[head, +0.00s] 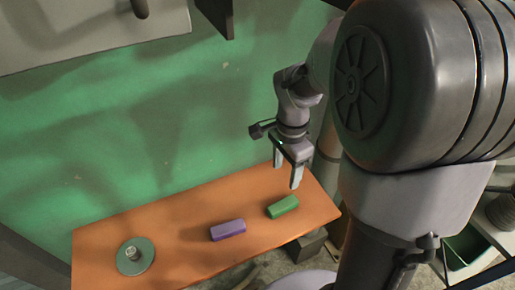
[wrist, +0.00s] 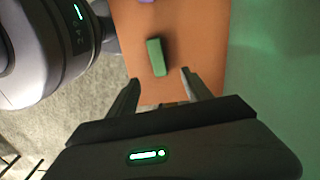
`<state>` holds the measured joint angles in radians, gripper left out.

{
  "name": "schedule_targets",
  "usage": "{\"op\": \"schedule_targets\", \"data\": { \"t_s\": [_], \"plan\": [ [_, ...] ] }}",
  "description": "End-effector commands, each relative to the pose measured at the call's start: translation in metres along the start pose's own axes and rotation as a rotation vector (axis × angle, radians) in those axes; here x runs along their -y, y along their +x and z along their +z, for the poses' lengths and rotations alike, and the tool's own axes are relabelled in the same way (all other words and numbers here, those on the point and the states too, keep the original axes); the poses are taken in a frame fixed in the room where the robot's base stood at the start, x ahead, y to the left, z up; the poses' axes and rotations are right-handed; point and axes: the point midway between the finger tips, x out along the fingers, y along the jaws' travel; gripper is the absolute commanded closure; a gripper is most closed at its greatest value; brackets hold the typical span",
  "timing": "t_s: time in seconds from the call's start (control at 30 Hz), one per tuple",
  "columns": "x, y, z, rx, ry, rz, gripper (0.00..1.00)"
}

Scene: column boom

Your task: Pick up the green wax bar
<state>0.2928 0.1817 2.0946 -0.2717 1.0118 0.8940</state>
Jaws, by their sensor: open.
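The green wax bar (head: 283,207) lies on the orange table near its right end in the head view. It also shows in the wrist view (wrist: 156,57), just beyond the fingertips and roughly between their lines. My gripper (head: 287,175) is open and empty, pointing down above the table, with the bar below it. In the wrist view my gripper's two fingers (wrist: 160,76) stand apart, one on each side of the bar's near end, and nothing is between them.
A purple bar (head: 228,230) lies left of the green bar on the orange table (head: 185,258). A round green dish (head: 149,262) with a small metallic piece stands at the table's left end. A green wall (head: 120,150) rises behind the table. Bare tabletop separates these things.

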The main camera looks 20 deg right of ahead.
Motion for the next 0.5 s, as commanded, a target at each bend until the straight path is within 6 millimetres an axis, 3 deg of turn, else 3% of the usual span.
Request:
{"op": "schedule_targets", "data": {
  "t_s": [0.03, 0.2, 0.5],
  "plan": [
    [-0.001, 0.025, 0.001, 0.003, -0.001, 0.005, 0.42],
    [-0.001, 0.074, 0.001, 0.002, -0.004, 0.003, 0.42],
    [-0.006, 0.12, 0.0, 0.002, -0.004, 0.002, 0.42]
  ]
}}
